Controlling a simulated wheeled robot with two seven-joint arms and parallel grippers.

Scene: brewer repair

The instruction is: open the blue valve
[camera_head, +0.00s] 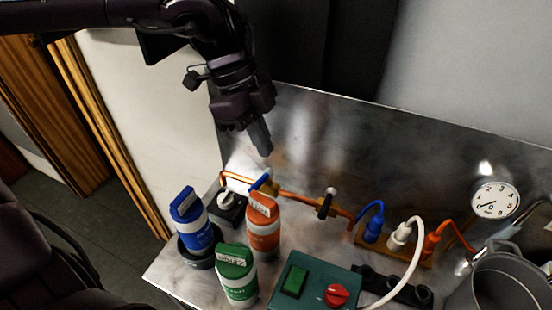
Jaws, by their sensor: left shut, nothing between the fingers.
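The blue valve (261,181) has a small blue lever handle on the copper pipe (291,196), close behind the top of an orange canister that hides part of its body. My left gripper (265,150) hangs above the blue valve, pointing down, with its fingers shut and empty. It looks apart from the handle, but the exact gap is hard to tell. My right gripper is not in view.
A second, black-handled valve (326,203) sits further right on the pipe. Blue (196,225), orange (263,232) and green (237,278) canisters crowd the front left. A teal switch box (312,284), coloured plugs (398,236), a gauge (494,199) and a metal pot (500,288) stand right.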

